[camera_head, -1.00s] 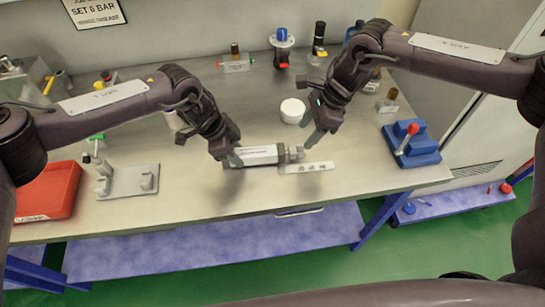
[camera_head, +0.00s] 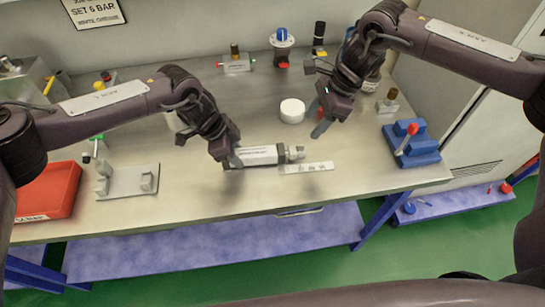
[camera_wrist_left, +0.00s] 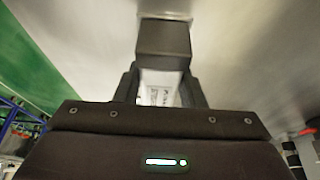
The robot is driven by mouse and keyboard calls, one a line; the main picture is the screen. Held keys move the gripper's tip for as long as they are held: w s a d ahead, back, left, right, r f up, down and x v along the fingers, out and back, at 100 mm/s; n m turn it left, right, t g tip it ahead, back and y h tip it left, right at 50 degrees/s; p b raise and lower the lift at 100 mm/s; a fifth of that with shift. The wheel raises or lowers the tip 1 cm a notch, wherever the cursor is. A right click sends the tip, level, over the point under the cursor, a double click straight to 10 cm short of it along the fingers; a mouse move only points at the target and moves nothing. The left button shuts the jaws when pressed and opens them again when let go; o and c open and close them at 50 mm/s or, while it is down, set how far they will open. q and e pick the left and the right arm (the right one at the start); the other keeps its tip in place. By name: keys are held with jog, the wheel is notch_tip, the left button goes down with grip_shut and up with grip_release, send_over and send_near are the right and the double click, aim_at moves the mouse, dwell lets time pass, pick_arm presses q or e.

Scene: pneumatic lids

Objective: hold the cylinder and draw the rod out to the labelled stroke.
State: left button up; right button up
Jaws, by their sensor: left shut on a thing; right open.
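The cylinder (camera_head: 260,155) lies level on the bench, with a pale labelled barrel and a grey rod end (camera_head: 295,153) at its right. My left gripper (camera_head: 234,160) is shut on the cylinder's left end. The left wrist view shows the dark end block and part of the white label (camera_wrist_left: 158,92) between the fingers. My right gripper (camera_head: 318,128) is open and empty, up and to the right of the rod end and apart from it. A flat marked strip (camera_head: 308,167) lies just below the rod end; its marks are too small to read.
A white round pot (camera_head: 292,110) stands behind the cylinder, near my right gripper. A blue fixture with a red-knobbed lever (camera_head: 412,145) is at the right, a grey stand (camera_head: 128,182) and red bin (camera_head: 48,190) at the left. The bench front is clear.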

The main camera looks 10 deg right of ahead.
aim_at(294, 149)
jog(key=x, duration=1.1)
jog(key=shift+f, duration=0.1)
jog(key=shift+d, duration=0.15)
jog(key=c, duration=1.1)
